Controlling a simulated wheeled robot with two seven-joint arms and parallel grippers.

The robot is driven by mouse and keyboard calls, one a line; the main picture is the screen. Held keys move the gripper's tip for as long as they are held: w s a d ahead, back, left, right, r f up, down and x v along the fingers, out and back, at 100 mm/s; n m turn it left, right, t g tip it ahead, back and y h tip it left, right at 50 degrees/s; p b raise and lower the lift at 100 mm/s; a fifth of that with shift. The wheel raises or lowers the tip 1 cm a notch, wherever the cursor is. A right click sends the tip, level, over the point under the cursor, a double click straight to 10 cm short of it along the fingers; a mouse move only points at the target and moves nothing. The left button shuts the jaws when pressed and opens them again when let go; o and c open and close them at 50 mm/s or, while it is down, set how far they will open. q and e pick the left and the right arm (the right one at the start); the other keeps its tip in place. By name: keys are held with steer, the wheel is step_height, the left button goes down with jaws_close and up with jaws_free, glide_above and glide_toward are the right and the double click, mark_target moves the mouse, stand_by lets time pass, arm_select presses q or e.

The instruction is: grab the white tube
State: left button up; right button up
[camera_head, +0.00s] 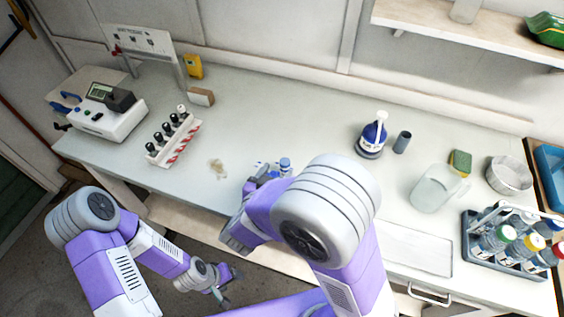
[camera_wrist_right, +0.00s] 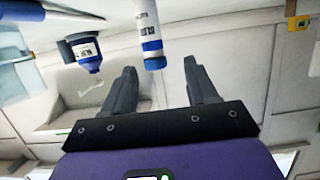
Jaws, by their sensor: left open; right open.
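A white tube (camera_wrist_right: 148,28) with a blue band and blue end shows in the right wrist view. Its blue end lies at the gap between the fingertips of my right gripper (camera_wrist_right: 162,70), which is open; I cannot tell whether either finger touches it. In the head view, a small blue-and-white object (camera_head: 285,165), apparently this tube, stands on the bench beside my right gripper, partly hidden by my right arm. My left gripper (camera_head: 228,283) is open and empty, low in front of the bench.
On the bench (camera_head: 310,125) are a blue bottle with a white top (camera_head: 373,135), a dark cup (camera_head: 402,141), a glass beaker (camera_head: 432,190), a bottle rack (camera_head: 490,258), a striped holder (camera_head: 175,137) and an instrument (camera_head: 108,115). The bench behind my right gripper is mostly clear.

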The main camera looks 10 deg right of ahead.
mark_target(283, 167)
steer(key=shift+w+d+f, duration=0.15)
steer(key=shift+d, duration=0.25)
steer(key=b+x, duration=0.1)
steer(key=x, duration=0.2)
steer(key=shift+w+d, duration=0.25)
steer(key=shift+d, duration=0.1)
steer(key=shift+w+d+b, duration=0.25)
steer(key=shift+w+b, duration=0.05)
steer(key=shift+w, duration=0.1)
jaws_close()
